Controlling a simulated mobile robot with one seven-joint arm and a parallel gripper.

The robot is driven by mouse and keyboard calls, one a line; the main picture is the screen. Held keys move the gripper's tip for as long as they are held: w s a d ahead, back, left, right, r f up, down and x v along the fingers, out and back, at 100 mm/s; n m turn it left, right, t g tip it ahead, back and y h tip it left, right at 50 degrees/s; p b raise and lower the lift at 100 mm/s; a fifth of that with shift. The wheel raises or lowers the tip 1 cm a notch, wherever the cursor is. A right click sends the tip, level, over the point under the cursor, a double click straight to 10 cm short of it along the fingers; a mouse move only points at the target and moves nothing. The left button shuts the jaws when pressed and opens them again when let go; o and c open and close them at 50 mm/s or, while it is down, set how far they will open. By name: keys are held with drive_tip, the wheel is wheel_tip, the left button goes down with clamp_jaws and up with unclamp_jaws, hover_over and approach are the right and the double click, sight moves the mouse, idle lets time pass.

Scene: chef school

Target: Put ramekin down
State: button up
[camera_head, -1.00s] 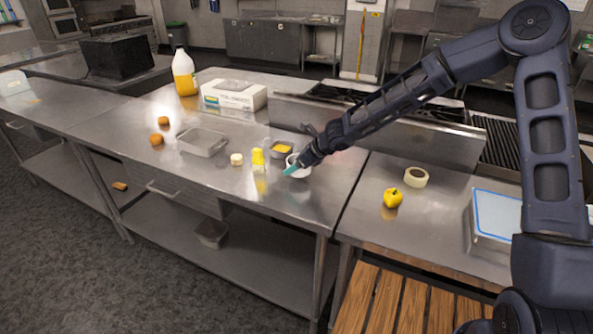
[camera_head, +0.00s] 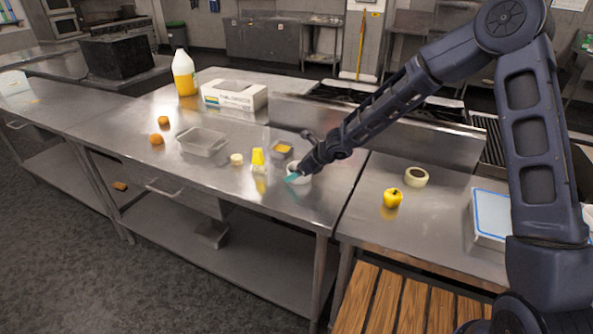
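The ramekin (camera_head: 303,178) is a small white bowl at the right end of the left steel table (camera_head: 205,223), near the seam between the two tables. My gripper (camera_head: 294,177) is at its near left side, with a teal fingertip showing against the rim. My wrist hides part of the ramekin. The fingers are too small and too covered to tell whether they grip the rim. I cannot tell whether the ramekin's base touches the steel.
The table's front right is clear.

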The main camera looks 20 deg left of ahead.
drive_tip(key=o, duration=0.4)
drive_tip(key=v, duration=1.2)
idle(0.7)
drive_tip(key=shift+r, duration=0.1)
